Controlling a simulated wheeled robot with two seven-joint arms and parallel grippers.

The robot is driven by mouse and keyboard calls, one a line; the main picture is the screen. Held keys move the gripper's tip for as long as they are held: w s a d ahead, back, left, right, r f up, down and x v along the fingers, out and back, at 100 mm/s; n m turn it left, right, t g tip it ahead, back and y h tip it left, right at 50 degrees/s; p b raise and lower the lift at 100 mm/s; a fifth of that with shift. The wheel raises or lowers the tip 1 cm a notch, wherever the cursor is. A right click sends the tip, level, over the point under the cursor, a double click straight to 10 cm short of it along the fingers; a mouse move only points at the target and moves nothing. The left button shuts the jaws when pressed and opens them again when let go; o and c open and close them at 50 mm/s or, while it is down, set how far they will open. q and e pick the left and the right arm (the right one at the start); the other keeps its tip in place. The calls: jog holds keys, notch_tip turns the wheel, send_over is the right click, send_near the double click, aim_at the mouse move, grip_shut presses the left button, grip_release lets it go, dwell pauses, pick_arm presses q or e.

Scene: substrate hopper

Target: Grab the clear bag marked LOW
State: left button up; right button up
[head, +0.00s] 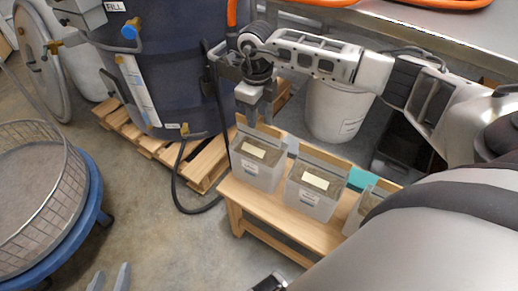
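Three clear bags of brown substrate stand in a row on a low wooden bench (238,197): the left bag (256,172), the middle bag (311,198) and the right bag (359,214). Pale labels show on the left and middle bags, but the print is too small to read, so I cannot tell which says LOW. My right gripper (256,112) points down at the left bag's tan strip; I cannot tell whether it touches. My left gripper (110,278) is at the bottom edge, its two fingers apart and empty.
A dark hopper drum (185,75) stands on a wooden pallet (150,143) behind. A round mesh sieve (40,185) on a blue wheeled base is at left. A white bucket (337,108) is behind the bench. A black hose loops beside the bench. My arm hides part of the right bag.

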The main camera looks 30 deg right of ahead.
aim_at(258, 124)
jog(key=shift+s+d+f+b, duration=0.1)
jog(key=shift+f+b, duration=0.05)
jog(key=shift+f, duration=1.25)
jog(key=shift+d+f+b, duration=0.1)
jog(key=shift+f+b, duration=0.05)
jog(key=shift+f, duration=1.2)
grip_shut()
jog(key=shift+r, duration=0.15)
